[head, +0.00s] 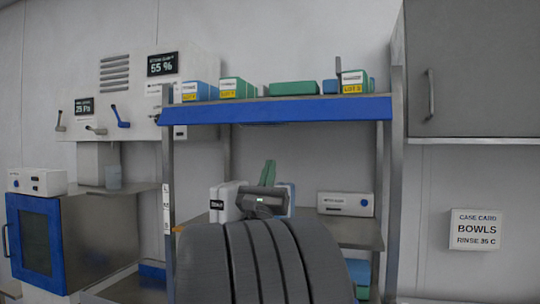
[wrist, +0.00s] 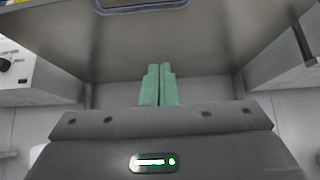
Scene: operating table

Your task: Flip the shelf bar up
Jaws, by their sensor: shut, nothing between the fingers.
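A wide blue bar (head: 280,109) runs along the front edge of the upper metal shelf, between the two posts. I cannot tell how it is hinged. My gripper (head: 267,165) is below and apart from it, in front of the rack, with its green fingers pointing up. In the wrist view, the green fingers (wrist: 159,68) are together with nothing between them. The grey underside of the shelf (wrist: 200,45) is above them there. A blue-edged piece (wrist: 140,6) shows at the top edge of that view; I cannot tell what it is.
Several boxes, one with a green top (head: 293,88), stand on the upper shelf. A thin dark upright (head: 338,68) rises there. A white device (head: 345,204) sits on the lower shelf. A grey cabinet (head: 470,70) hangs at right, and a blue-framed oven (head: 38,243) stands at left.

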